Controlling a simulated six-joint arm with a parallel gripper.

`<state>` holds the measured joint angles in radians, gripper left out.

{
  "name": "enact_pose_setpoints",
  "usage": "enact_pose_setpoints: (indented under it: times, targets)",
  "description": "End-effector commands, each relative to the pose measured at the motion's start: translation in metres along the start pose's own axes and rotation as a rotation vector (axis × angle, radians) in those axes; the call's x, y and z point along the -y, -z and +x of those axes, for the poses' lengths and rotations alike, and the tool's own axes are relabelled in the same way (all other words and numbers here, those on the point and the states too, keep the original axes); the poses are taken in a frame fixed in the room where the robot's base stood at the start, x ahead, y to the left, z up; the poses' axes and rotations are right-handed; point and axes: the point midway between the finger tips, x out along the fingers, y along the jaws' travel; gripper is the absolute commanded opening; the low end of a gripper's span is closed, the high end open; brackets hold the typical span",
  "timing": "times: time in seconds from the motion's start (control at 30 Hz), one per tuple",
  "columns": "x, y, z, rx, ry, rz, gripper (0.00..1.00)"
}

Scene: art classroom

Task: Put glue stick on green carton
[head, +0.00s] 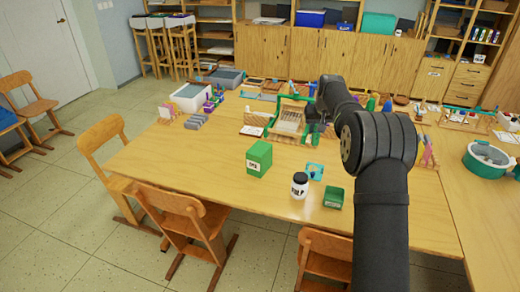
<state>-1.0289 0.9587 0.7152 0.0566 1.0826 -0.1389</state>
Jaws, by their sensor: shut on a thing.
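The green carton (259,158) stands upright on the wooden table, left of my arm, with a white label on its front. My gripper (314,126) is far off at the end of my arm, beyond the carton and to its right, near a wooden rack. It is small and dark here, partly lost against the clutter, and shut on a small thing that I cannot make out. I cannot pick out the glue stick for certain. The top of the carton looks bare.
The wooden rack (289,119) and several craft items line the back. The table's left front is clear.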

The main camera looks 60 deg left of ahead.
Motion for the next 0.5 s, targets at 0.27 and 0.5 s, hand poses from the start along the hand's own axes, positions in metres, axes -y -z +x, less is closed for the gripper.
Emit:
enact_pose_setpoints:
  times: [0.27, 0.5]
  targets:
    - [0.074, 0.028, -0.007, -0.004, 0.008, -0.035, 0.01]
    - [0.109, 0.034, 0.013, -0.002, 0.009, -0.041, 0.01]
